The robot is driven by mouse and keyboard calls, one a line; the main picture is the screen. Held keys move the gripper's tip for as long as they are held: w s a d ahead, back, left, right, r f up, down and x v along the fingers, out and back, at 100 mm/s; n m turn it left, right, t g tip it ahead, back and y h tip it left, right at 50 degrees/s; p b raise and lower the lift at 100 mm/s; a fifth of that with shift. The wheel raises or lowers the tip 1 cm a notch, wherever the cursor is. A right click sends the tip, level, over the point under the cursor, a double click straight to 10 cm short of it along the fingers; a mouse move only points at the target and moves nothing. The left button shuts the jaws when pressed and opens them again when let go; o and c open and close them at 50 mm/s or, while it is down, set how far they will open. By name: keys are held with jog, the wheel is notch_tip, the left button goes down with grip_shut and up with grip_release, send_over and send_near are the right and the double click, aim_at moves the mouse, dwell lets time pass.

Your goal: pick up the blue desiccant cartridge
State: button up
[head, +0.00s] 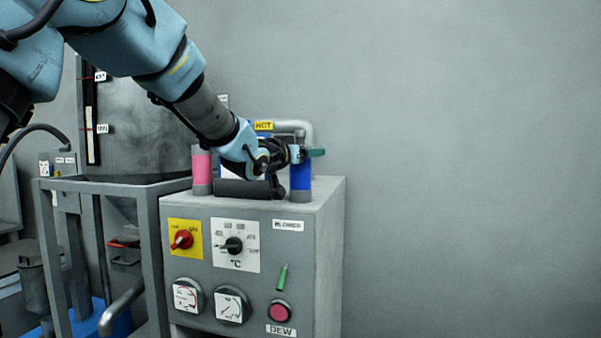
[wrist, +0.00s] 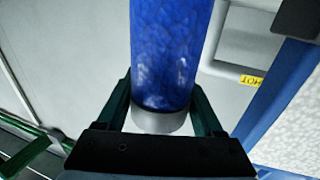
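The blue desiccant cartridge (head: 301,178) is an upright blue cylinder with grey ends, standing on the right part of the grey cabinet's top in the head view. In the wrist view the cartridge (wrist: 164,55) fills the upper middle, its grey end cap close to my palm. My gripper (head: 308,153) is at the upper part of the cartridge. Its green fingers (wrist: 161,92) lie on both sides of the cartridge, very close to it. I cannot tell whether they press on it.
A pink cartridge (head: 202,171) stands at the left of the cabinet (head: 325,205). A dark cylinder (head: 246,188) lies between the two. A pipe with a yellow HOT label (head: 264,125) runs behind. Dials and knobs cover the cabinet front. Right of the cabinet is clear.

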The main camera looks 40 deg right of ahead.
grip_shut()
dwell(0.3)
jog(key=shift+r, duration=0.15)
